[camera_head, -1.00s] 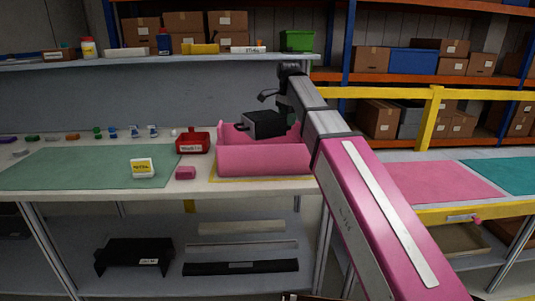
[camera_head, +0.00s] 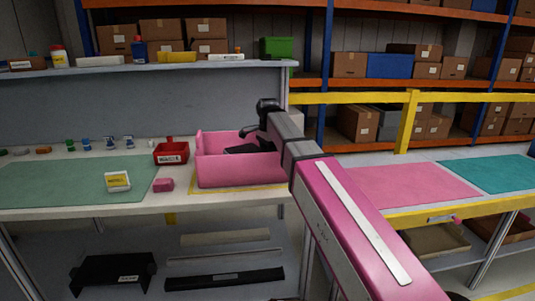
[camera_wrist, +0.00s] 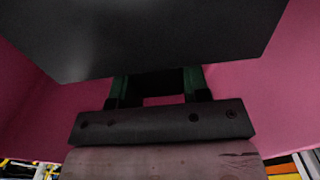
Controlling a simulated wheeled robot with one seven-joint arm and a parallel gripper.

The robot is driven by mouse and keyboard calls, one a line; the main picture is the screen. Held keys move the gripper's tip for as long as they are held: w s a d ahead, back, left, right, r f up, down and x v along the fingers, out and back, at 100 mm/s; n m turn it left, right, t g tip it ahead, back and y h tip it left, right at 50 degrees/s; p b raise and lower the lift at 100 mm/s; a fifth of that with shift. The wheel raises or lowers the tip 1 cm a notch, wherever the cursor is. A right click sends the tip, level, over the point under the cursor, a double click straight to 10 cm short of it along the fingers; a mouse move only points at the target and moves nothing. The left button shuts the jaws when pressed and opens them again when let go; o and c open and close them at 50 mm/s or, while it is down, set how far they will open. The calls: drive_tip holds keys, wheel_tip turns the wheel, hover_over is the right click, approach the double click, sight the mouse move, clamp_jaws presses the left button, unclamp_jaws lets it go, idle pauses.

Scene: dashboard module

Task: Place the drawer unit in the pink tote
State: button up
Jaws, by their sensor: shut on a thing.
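The pink tote (camera_head: 240,172) stands on the workbench, right of the red bin. The drawer unit, a black box (camera_head: 244,149), is down inside the tote, with only its top part showing above the front wall. In the wrist view the dark drawer unit (camera_wrist: 140,35) fills the upper middle, with pink tote walls (camera_wrist: 235,100) around it. My gripper (camera_wrist: 156,84) is shut on the drawer unit, its green-edged fingers reaching to the unit's near edge. The fingertips are hidden behind the unit. Whether the unit touches the tote floor cannot be seen.
A red bin (camera_head: 171,152), a pink block (camera_head: 163,185) and a yellow-white box (camera_head: 118,181) are left of the tote. A green mat (camera_head: 60,180) covers the left bench. A shelf (camera_head: 180,68) runs above. A yellow rail (camera_head: 350,97) is at right.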

drive_tip(key=shift+f, duration=0.2)
drive_tip(key=shift+f, duration=0.15)
drive_tip(key=o, duration=1.1)
drive_tip(key=shift+o, duration=0.2)
wheel_tip(320, 180, up, 12)
